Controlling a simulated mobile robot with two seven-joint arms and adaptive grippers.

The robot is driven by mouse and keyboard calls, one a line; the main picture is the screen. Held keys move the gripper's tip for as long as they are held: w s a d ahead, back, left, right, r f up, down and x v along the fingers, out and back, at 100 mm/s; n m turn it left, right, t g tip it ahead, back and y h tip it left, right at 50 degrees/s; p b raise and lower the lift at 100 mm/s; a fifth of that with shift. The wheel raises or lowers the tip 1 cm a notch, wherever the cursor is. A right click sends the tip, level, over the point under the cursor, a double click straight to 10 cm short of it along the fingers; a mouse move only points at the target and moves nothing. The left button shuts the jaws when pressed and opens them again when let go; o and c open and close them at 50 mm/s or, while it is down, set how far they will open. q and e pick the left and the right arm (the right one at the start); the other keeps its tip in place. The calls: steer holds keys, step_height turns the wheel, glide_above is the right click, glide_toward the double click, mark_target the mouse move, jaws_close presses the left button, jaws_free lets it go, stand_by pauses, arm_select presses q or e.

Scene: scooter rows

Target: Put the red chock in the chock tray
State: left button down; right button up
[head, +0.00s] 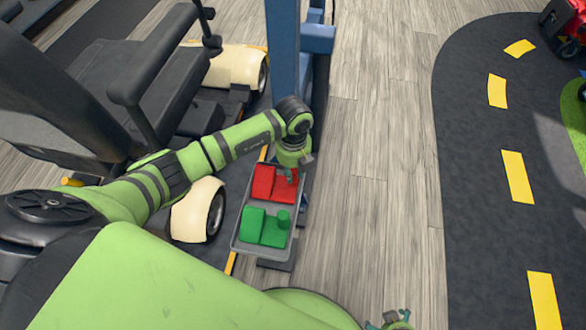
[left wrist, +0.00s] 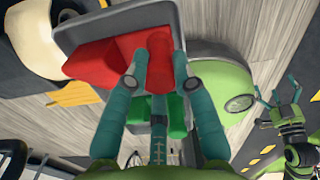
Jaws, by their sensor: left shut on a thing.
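The red chock (head: 264,183) is at the far half of the grey chock tray (head: 250,249), within its rim. Whether it rests on the tray floor or hangs just above it I cannot tell. My left gripper (head: 292,175) is shut on the red chock's knob, at its right end. In the left wrist view the teal fingers (left wrist: 158,70) close around that red knob, with the red wedge (left wrist: 95,65) beside it and the grey tray wall (left wrist: 90,32) behind. My right gripper (head: 390,318) is empty at the bottom edge, its fingers apart.
A green chock (head: 262,228) sits in the near half of the tray. A blue post (head: 283,50) rises beyond it. A scooter with a black seat and cream wheel covers (head: 192,208) is at the left. Bare wooden floor (head: 370,180) lies to the right.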

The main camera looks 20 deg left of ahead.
arm_select(q)
steer(key=shift+f, duration=0.25)
steer(key=c, duration=0.9)
jaws_free()
steer(key=shift+c, duration=0.2)
